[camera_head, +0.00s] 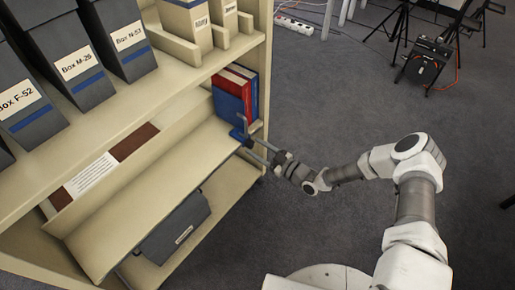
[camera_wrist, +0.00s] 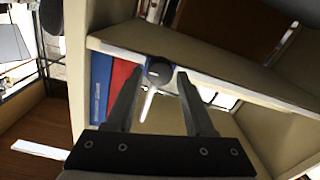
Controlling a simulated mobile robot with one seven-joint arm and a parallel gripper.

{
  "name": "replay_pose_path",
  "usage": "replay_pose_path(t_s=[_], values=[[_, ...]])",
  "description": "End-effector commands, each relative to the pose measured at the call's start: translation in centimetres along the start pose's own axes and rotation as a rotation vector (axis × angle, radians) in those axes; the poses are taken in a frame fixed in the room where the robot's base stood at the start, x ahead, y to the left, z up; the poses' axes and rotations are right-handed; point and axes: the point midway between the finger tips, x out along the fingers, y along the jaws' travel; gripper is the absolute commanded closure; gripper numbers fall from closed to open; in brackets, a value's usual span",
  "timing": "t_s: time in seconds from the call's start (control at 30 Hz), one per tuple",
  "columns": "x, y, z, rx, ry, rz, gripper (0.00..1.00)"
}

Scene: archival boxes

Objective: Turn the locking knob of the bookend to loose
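The blue bookend (camera_head: 239,134) stands on the middle shelf at its right end, in front of red and blue books. In the wrist view, its dark round knob (camera_wrist: 159,70) sits against a small patch of blue, with a pale rod (camera_wrist: 148,104) below it. My gripper (camera_head: 257,147) reaches in from the right at the bookend. In the wrist view, my gripper (camera_wrist: 160,74) is open, with one fingertip on each side of the knob. Narrow gaps seem to show there; I cannot tell whether either finger touches it. The knob's setting is not readable.
Red and blue books (camera_head: 235,92) stand behind the bookend. The shelf board (camera_head: 150,190) left of it is mostly bare. Dark labelled boxes (camera_head: 72,58) stand on the upper shelf, close above. A grey box (camera_head: 175,232) lies below. Open carpet (camera_head: 335,110) is to the right.

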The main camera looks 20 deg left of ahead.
Motion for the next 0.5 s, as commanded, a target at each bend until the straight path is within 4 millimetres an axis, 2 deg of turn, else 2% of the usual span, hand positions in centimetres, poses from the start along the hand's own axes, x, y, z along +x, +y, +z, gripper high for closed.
replay_pose_path(t_s=[0.03,0.27,0.5], values=[[-0.01,0.0,0.0,0.0,0.0,0.0,0.57],[-0.03,-0.01,0.01,0.0,0.0,0.0,0.99],[-0.04,-0.03,0.04,-0.006,0.0,-0.001,1.0]])
